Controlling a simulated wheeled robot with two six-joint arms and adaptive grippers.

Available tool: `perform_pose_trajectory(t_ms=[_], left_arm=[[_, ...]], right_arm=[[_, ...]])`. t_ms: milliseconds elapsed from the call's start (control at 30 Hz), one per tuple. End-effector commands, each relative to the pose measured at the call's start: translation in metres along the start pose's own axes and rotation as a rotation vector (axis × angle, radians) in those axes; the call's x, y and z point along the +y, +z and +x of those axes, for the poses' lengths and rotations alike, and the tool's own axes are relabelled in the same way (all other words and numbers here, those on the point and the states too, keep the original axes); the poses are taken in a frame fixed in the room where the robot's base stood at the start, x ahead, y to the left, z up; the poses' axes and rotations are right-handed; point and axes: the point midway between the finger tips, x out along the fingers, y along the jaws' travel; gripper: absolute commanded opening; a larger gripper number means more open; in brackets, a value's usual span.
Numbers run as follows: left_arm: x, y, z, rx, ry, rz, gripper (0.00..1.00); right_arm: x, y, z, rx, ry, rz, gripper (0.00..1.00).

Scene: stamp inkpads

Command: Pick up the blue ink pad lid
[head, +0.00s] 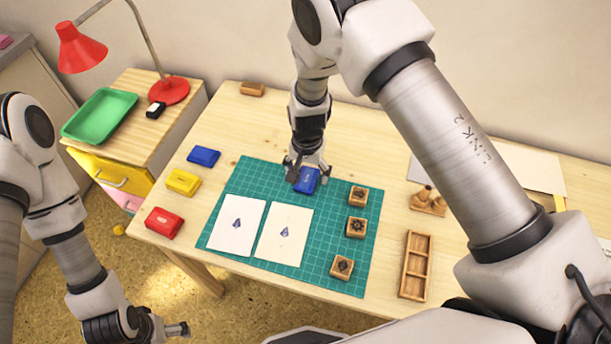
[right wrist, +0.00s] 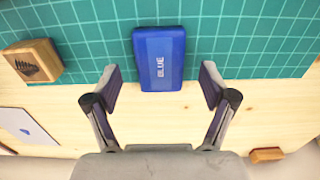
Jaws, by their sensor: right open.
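A blue lid (head: 307,180), its top marked BLUE, lies flat on the green cutting mat (head: 335,193) near its back edge; it also shows in the right wrist view (right wrist: 160,58). My right gripper (head: 307,166) is open at the lid. In the right wrist view, its fingertips (right wrist: 159,82) are on either side of the lid's near end, with gaps on both sides. Another blue ink pad piece (head: 204,156) lies on the wooden table at the left. My left gripper (head: 165,328) is low at the left, away from the lid; its jaw opening is unclear.
Yellow (head: 183,182) and red (head: 164,222) ink pads stand along the table's left side. Two white cards (head: 284,234) and several wooden stamps (head: 356,227) lie on the mat. A wooden tray (head: 415,265) is at the right. A small wooden block (head: 252,89) lies at the back.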

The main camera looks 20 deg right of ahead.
Motion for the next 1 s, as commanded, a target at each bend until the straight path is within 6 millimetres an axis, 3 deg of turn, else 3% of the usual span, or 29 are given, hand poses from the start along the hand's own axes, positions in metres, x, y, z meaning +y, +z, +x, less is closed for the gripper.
perform_pose_trajectory(t_ms=[100, 300, 433, 1000], left_arm=[[0.0, 0.0001, -0.0019, 0.0, 0.0, 0.0, 1.0], [0.0, 0.0002, -0.0011, -0.001, 0.0, 0.0, 1.0], [0.0, 0.0002, -0.001, -0.001, 0.0, 0.0, 1.0], [0.0, 0.0002, -0.0075, -0.001, 0.0, 0.0, 1.0]], right_arm=[[-0.0003, -0.0002, 0.0119, 0.0, -0.001, 0.001, 0.83], [-0.0005, -0.0004, 0.0132, 0.001, -0.001, 0.001, 0.8], [-0.0005, -0.0004, 0.013, 0.002, -0.001, 0.0, 0.37], [0.0012, -0.0013, 0.0053, 0.002, -0.001, 0.0, 0.35]])
